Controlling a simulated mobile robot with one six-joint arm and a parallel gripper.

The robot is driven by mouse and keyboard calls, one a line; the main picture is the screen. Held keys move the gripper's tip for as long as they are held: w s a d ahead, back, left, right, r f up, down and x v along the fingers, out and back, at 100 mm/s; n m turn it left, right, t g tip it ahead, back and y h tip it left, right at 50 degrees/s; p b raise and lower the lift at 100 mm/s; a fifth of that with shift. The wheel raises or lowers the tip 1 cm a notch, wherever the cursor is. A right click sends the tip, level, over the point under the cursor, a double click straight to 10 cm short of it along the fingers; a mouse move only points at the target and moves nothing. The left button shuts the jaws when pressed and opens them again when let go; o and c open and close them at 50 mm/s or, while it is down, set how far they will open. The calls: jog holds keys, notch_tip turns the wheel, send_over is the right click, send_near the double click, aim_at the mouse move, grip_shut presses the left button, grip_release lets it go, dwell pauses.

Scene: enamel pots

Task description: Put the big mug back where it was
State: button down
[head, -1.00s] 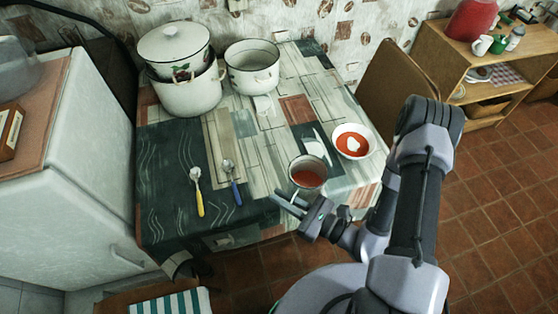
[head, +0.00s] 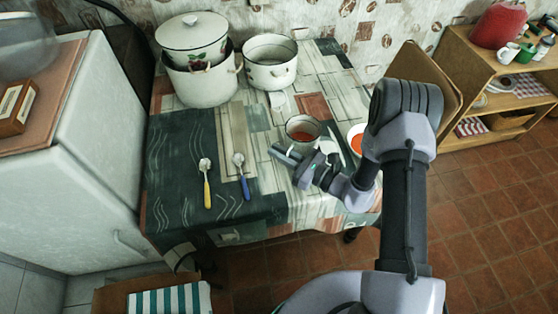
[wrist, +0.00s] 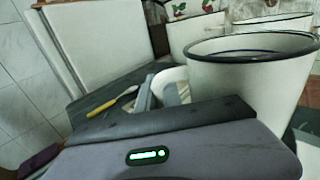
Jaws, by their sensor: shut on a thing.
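The big mug (head: 303,120) is white with a dark rim and holds something red. In the head view it is over the right part of the table, left of the soup bowl. In the wrist view the mug (wrist: 250,90) fills the right side and looks roughly upright. My gripper (head: 286,153) is at the mug's near left side, shut on its handle (wrist: 172,78). I cannot tell whether the mug's base touches the table.
A white bowl of red soup (head: 356,132) is partly hidden behind my arm. Two spoons, yellow (head: 206,183) and blue (head: 242,175), lie to the left. A lidded pot (head: 205,85) and an open pot (head: 270,75) stand at the back.

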notch_tip(320, 180, down, 3)
jog(key=shift+f+b, duration=0.15)
jog(key=shift+b, duration=0.6)
jog(key=shift+f, duration=0.2)
jog(key=c, duration=1.5)
grip_release()
jog(key=shift+r, duration=0.1)
